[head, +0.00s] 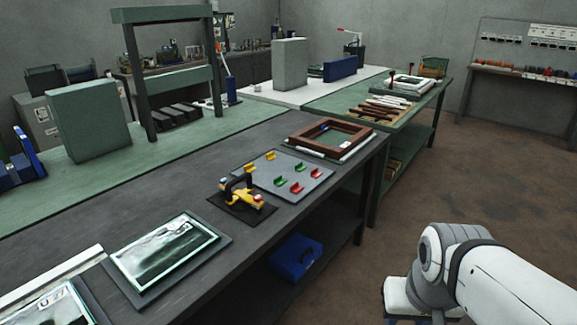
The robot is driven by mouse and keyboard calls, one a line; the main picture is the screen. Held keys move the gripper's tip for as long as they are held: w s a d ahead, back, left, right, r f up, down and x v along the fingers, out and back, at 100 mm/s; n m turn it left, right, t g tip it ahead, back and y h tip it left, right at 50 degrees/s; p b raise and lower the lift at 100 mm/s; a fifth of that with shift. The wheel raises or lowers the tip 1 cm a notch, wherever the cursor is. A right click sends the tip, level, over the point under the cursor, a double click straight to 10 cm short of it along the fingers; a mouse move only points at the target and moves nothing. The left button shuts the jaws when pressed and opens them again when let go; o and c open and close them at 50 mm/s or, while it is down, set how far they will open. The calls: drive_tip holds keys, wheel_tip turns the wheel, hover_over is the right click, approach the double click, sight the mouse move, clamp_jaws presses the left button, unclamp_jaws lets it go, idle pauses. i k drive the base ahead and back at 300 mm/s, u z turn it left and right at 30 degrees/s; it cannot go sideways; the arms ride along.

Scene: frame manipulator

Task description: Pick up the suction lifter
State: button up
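The suction lifter (254,199) appears to be the yellow and black tool with a raised dark handle. It rests on a small black mat (235,207) on the dark workbench, near its front edge. No part of it is hidden by my arm. My arm shows at the lower right, over the floor, well apart from the lifter. My gripper's fingers are not in view.
Beside the lifter, a grey board (308,186) carries several coloured clips. A brown wooden frame (330,136) lies beyond it. A framed picture (165,252) lies nearer on the left. A blue case (297,256) sits on the lower shelf. The floor (460,185) at right is clear.

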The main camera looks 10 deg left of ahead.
sight(237, 200)
drive_tip(key=u, duration=0.15)
drive_tip(key=i, duration=1.1)
drive_tip(key=u, duration=0.75)
drive_tip(key=i, duration=0.45)
drive_tip(key=u, duration=0.5)
